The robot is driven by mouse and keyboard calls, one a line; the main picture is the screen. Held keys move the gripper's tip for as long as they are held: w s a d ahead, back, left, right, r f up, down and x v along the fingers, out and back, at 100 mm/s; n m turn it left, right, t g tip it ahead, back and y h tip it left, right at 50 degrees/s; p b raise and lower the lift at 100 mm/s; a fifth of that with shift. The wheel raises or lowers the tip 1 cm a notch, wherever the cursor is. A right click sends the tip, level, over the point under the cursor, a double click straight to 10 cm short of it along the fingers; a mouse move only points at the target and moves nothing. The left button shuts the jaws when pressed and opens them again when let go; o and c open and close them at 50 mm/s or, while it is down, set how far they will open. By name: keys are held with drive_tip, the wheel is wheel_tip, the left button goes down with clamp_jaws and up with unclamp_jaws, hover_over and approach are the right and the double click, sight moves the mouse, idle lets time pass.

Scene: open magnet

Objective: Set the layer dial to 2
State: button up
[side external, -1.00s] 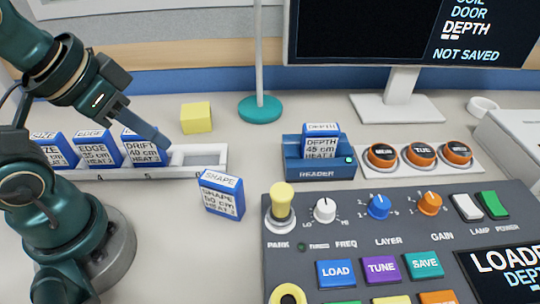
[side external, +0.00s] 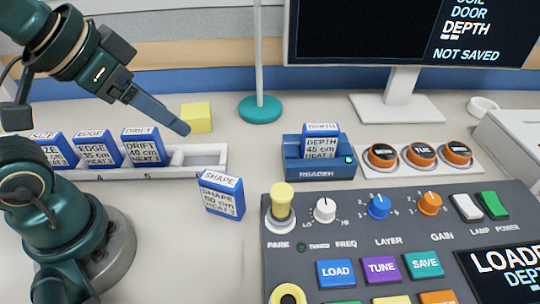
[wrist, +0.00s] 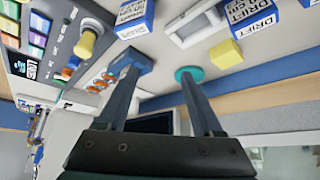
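The layer dial (side external: 379,207) is a blue knob on the grey control panel (side external: 290,252), between the white FREQ knob (side external: 325,210) and the orange GAIN knob (side external: 430,204). Small numbers ring it; its white pointer mark is too small to read surely. My gripper (side external: 184,130) is in the air over the left part of the bench, well to the left of the dial and apart from it. In the wrist view my gripper's two fingers (wrist: 160,70) stand apart with nothing held between them.
A yellow-topped PARK peg (side external: 283,202) stands left of the knobs. A blue SHAPE cartridge (side external: 222,196) stands on the bench left of the panel. A rack (side external: 195,160) holds several cartridges. The reader (side external: 320,167) holds a DEPTH cartridge. The monitor reads "NOT SAVED".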

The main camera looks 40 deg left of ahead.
drive_tip(key=w+d+r+m, duration=0.1)
drive_tip(key=w+d+r, duration=0.1)
drive_tip(key=w+r, duration=0.25)
drive_tip(key=m+g+h, duration=0.3)
drive_tip(key=m, duration=0.4)
hover_over(381, 202)
drive_tip(key=s+a, duration=0.2)
drive_tip(key=f, duration=1.3)
drive_tip(key=shift+w+d+f, duration=0.15)
drive_tip(key=shift+w+f, duration=0.1)
drive_tip(key=shift+f, duration=0.1)
drive_tip(key=shift+d+f, duration=0.15)
drive_tip(key=shift+f, duration=0.15)
drive_tip(key=shift+x, duration=2.15)
